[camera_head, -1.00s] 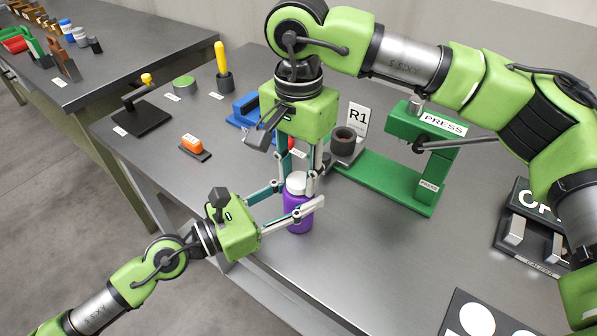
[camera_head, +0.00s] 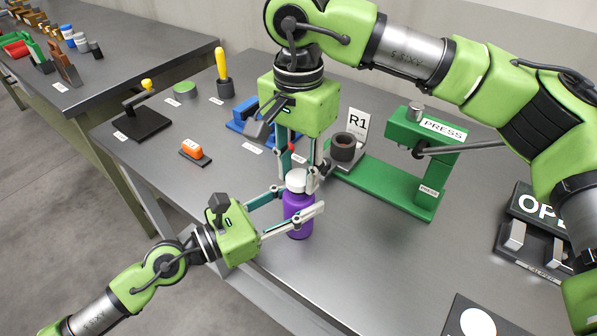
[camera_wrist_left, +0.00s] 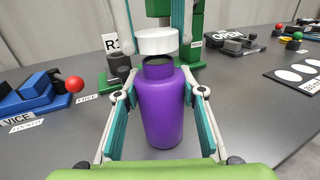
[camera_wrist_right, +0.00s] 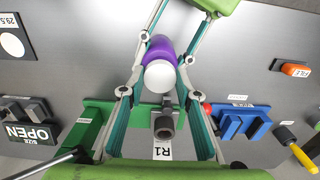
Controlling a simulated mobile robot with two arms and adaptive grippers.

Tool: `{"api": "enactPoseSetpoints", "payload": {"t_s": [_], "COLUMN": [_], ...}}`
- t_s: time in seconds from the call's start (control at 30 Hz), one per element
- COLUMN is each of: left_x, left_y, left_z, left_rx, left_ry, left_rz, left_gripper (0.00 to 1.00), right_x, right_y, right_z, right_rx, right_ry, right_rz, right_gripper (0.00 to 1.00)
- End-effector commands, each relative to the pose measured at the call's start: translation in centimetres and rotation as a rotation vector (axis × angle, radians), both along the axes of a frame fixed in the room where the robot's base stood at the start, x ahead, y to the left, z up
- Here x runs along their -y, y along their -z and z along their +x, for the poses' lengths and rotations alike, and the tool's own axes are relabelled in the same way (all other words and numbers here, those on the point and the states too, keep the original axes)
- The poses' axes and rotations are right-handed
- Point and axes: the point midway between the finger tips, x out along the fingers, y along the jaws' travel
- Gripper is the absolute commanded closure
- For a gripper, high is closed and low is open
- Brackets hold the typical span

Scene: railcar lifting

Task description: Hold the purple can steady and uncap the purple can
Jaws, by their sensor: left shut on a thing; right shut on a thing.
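The purple can (camera_head: 298,222) stands upright at the near edge of the grey table. My left gripper (camera_head: 299,200) is shut around its body from the left; the can also shows between its fingers in the left wrist view (camera_wrist_left: 162,108). The white cap (camera_wrist_left: 157,41) is above the can's neck, and a dark mouth shows below it. The cap looks lifted slightly off the can. My right gripper (camera_head: 303,178) reaches down from above and is shut on the cap, which shows from above in the right wrist view (camera_wrist_right: 160,76).
A green press (camera_head: 385,185) stands right of the can, with a dark cylinder (camera_head: 343,147) by the R1 sign. A blue vice (camera_head: 247,112) is behind, and an orange piece (camera_head: 192,149) lies to the left.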

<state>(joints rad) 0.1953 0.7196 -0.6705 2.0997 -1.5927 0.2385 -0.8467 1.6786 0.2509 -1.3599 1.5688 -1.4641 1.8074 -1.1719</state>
Motion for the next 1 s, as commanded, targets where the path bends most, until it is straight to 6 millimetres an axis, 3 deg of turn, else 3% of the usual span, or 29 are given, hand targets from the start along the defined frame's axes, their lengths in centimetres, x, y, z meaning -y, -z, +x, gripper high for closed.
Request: {"api": "enactPoseSetpoints", "payload": {"t_s": [0.33,0.63,0.87,0.9,0.97,1.0], "left_x": [0.0,0.0,0.0,0.0,0.0,0.0], "left_y": [0.1,0.1,0.1,0.1,0.1,0.1], "left_z": [0.0,0.0,0.0,0.0,0.0,0.0], "left_rx": [-0.001,-0.001,-0.001,-0.001,-0.001,-0.001], "left_ry": [0.001,0.001,0.001,0.001,0.001,0.001], "left_rz": [0.000,0.000,0.000,0.000,0.000,0.000], "left_gripper": [1.00,1.00,1.00,0.58,0.44,0.44], "right_x": [0.0,-0.1,0.0,0.0,0.0,0.0], "right_y": [-0.3,-3.7,-4.0,-4.0,-4.0,-4.0], "right_z": [0.0,0.0,0.0,0.0,0.0,0.0], "right_rx": [0.001,0.003,0.001,0.001,0.001,0.001], "right_ry": [0.000,0.000,0.000,0.000,0.000,0.000], "right_rz": [0.000,0.000,-0.001,-0.001,-0.001,-0.001], "right_gripper": [0.96,0.96,0.96,0.96,0.96,0.96]}}
